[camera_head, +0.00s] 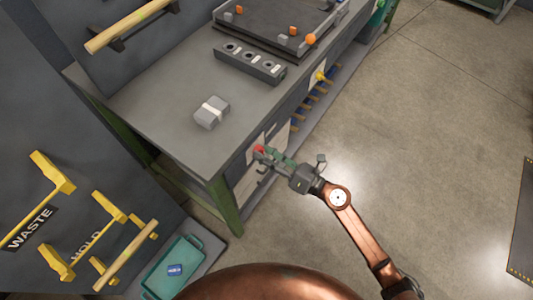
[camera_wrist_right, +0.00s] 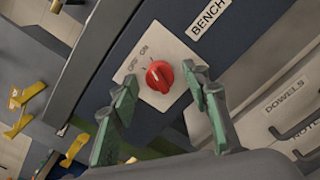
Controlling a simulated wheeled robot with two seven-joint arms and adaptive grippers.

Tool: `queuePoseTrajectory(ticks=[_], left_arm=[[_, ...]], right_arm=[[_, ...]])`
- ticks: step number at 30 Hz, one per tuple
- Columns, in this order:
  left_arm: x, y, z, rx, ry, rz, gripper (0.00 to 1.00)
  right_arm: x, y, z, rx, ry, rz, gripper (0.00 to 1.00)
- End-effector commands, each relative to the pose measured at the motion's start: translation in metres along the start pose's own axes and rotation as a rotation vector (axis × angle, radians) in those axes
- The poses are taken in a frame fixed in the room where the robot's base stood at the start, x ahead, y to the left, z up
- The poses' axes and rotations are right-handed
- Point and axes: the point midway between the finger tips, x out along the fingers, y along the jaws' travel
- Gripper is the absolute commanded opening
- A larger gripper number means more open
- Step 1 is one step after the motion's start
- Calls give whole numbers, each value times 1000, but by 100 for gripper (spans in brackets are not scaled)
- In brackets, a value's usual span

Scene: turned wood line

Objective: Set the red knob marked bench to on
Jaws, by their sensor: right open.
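The red knob (camera_wrist_right: 160,76) sits on a pale plate (camera_wrist_right: 180,92) printed OFF and ON, beside a label reading BENCH (camera_wrist_right: 209,18). A light pointer line on the knob faces the upper left, towards the printed words; I cannot tell exactly which mark it meets. In the head view the knob (camera_head: 259,148) shows small on the workbench front. My right gripper (camera_head: 264,160) is open in front of it. In the right wrist view its green fingers (camera_wrist_right: 160,88) stand on either side of the knob, with gaps visible. My left gripper is out of view.
The workbench (camera_head: 160,100) carries a grey block (camera_head: 211,112), a strip with round holes (camera_head: 250,63) and a dark tray (camera_head: 265,40). Drawers, one labelled DOWELS (camera_wrist_right: 285,98), are beside the knob plate. A teal bin (camera_head: 190,252) is lower left.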

Motion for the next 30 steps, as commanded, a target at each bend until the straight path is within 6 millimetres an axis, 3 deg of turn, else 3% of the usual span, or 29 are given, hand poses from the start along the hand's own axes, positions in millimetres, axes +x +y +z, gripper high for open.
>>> queuePoseTrajectory(ticks=[5,8,21,30], left_arm=[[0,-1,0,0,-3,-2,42],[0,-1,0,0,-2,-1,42],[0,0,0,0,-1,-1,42],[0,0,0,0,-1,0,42]], right_arm=[[-6,0,0,1,1,-1,43],[-19,-1,-1,-1,1,-2,43],[-103,0,-1,2,1,-2,43],[-121,0,0,0,0,0,43]])
